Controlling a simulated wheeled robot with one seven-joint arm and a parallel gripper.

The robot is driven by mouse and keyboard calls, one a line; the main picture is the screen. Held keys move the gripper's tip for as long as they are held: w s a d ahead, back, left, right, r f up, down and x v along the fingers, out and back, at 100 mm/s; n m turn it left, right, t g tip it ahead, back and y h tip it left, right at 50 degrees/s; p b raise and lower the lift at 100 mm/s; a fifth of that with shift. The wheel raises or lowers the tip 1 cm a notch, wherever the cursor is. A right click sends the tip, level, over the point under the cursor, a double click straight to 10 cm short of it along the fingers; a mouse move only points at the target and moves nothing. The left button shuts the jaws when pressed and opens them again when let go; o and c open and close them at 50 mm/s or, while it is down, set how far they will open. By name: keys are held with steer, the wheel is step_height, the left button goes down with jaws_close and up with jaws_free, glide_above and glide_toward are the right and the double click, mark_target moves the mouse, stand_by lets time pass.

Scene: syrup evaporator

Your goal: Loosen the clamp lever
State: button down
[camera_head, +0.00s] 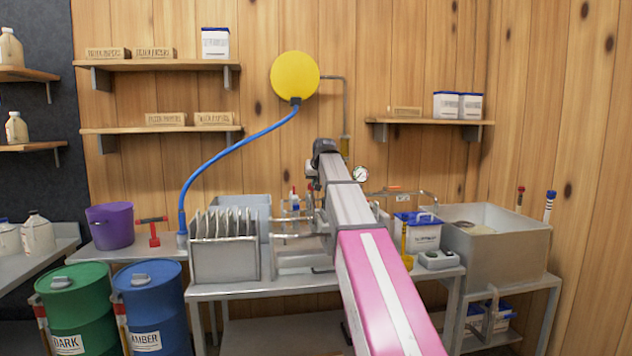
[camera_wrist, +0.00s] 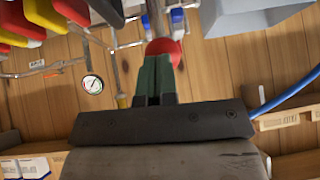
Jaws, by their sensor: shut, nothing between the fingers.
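A red ball-shaped knob (camera_wrist: 165,50) shows at the tips of my gripper in the wrist view; I take it for the end of the clamp lever. The lever's shaft is not clearly seen. My gripper (camera_wrist: 156,62) has its dark green fingers together with nothing between them. The tips overlap the knob's lower edge in the picture; I cannot tell whether they touch it. In the head view my arm reaches over the bench to the metal frame beside the plate stack (camera_head: 225,240). A small red spot shows near my wrist there, and my fingers are mostly hidden.
A pressure gauge (camera_head: 360,174) and thin pipes stand close right of my wrist. Small blue-and-white bottles (camera_wrist: 177,20) are beyond the knob. A blue hose (camera_head: 220,155) curves up to a yellow disc (camera_head: 295,75). A steel basin (camera_head: 495,245) stands at the bench's right.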

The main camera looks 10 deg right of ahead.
steer(key=w, duration=0.4)
steer(key=shift+s+f, duration=0.1)
steer(key=shift+s, duration=0.05)
stand_by(0.4)
